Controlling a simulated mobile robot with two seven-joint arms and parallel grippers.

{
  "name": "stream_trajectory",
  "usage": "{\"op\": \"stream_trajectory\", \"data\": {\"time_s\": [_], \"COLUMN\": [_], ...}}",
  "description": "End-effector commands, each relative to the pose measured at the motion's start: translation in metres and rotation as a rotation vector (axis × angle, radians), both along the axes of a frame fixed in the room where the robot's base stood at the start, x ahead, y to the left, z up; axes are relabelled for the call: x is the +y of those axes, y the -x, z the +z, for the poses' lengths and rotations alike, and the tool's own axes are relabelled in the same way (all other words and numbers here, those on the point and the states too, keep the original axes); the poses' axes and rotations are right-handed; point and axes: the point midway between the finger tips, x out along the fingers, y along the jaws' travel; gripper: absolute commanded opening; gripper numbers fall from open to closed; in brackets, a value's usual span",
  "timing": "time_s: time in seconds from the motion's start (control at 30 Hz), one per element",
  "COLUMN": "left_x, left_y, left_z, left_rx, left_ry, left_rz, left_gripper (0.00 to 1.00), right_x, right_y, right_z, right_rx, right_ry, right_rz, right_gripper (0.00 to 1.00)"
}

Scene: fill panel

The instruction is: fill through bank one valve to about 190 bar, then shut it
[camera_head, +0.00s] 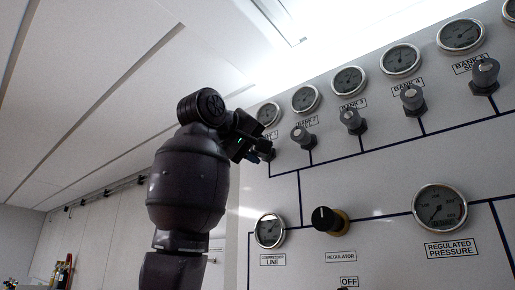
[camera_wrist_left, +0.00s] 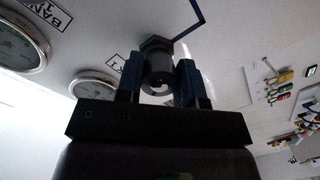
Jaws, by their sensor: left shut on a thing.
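The bank one valve knob is at the left end of the upper valve row, mostly hidden behind my left gripper (camera_head: 264,153) in the head view. In the left wrist view the dark valve knob (camera_wrist_left: 157,66) sits between the two blue fingers of my left gripper (camera_wrist_left: 158,78), which is shut on it. The bank one gauge (camera_head: 268,114) is above the gripper; its needle is too small to read. The bank one label (camera_head: 270,134) is partly covered by my arm. My right gripper is not in view.
More bank valves, such as bank two (camera_head: 302,137) and bank three (camera_head: 351,121), run to the right. Below are the compressor line gauge (camera_head: 269,230), the regulator knob (camera_head: 328,219) and the regulated pressure gauge (camera_head: 440,207). The space left of the panel is free.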

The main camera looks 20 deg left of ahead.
Motion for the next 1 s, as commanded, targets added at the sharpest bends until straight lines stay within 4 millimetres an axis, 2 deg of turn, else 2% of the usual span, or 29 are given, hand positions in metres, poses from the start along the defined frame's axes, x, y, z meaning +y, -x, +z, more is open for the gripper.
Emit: {"op": "stream_trajectory", "data": {"time_s": [0.2,0.5,1.0], "left_x": [0.0003,0.0006,0.0000], "left_y": [-0.0007,-0.0006,-0.0007], "left_z": [-0.0011,-0.0011,-0.0017], "left_rx": [-0.063,-0.132,-0.169], "left_ry": [-0.185,-0.372,-0.475], "left_rz": [0.001,0.001,-0.001], "left_gripper": [0.11,0.11,0.11], "right_x": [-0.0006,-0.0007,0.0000], "right_y": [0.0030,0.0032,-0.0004], "right_z": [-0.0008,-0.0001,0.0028], "right_rx": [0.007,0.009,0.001], "right_ry": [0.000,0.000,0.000], "right_rz": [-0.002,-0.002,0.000], "right_gripper": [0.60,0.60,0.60]}}
